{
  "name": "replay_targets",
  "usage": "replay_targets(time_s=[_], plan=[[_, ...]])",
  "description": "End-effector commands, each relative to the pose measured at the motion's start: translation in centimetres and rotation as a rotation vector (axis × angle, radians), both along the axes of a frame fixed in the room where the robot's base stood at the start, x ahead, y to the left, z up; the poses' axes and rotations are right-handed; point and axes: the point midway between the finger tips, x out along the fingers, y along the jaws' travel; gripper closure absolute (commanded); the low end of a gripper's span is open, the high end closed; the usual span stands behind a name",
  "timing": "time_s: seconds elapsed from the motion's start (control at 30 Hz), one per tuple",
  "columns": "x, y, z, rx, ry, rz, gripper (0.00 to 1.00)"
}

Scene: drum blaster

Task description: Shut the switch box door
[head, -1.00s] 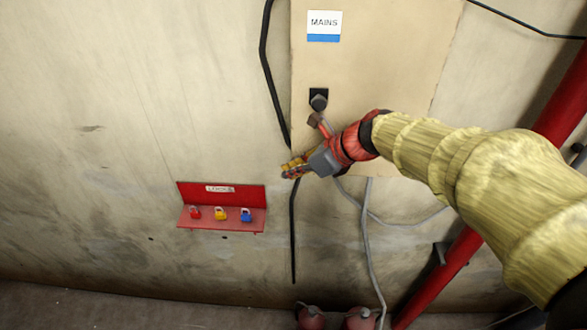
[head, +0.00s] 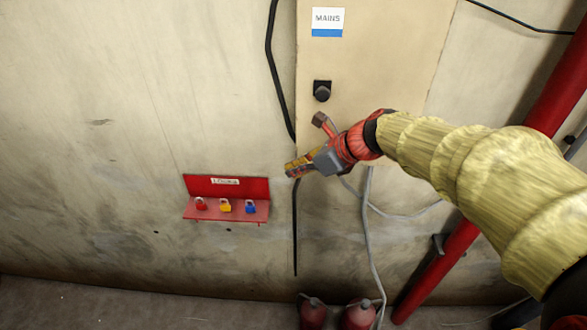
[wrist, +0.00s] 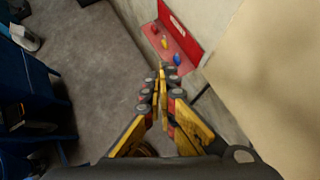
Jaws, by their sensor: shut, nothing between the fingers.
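The beige switch box door (head: 380,60) fills the upper middle of the head view, with a MAINS label (head: 327,22) and a black knob (head: 322,91) near its left edge. I cannot tell how far it stands from its frame. My gripper (head: 289,169) is shut and empty, below the knob and near the door's lower left corner, pointing left. In the wrist view, my gripper's fingertips (wrist: 162,72) are together, and a plain beige panel (wrist: 275,75), apparently the door, lies to their right. Contact with it cannot be made out.
A red lock shelf (head: 237,209) with red, yellow and blue padlocks is on the wall at lower left. Black and grey cables hang near the box. A red pipe (head: 440,270) runs at right. Red cylinders (head: 312,314) stand below. The floor (wrist: 80,75) looks partly clear.

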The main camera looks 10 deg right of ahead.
Motion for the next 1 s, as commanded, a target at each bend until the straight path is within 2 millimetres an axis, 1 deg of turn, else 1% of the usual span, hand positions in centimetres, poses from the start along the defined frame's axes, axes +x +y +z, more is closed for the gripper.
replay_targets(time_s=[0.17,0.5,0.6,0.77,0.9,1.0], plan=[[-1.4,0.3,1.5,-0.002,-0.003,0.001,1.00],[-5.3,1.1,5.3,-0.001,-0.004,0.001,1.00],[-6.1,1.3,6.1,0.000,-0.002,0.000,1.00],[-6.8,1.5,6.8,-0.001,0.001,0.000,1.00],[-6.9,1.5,7.0,-0.003,-0.001,0.003,1.00],[-6.9,1.5,7.0,-0.027,-0.029,0.040,1.00]])
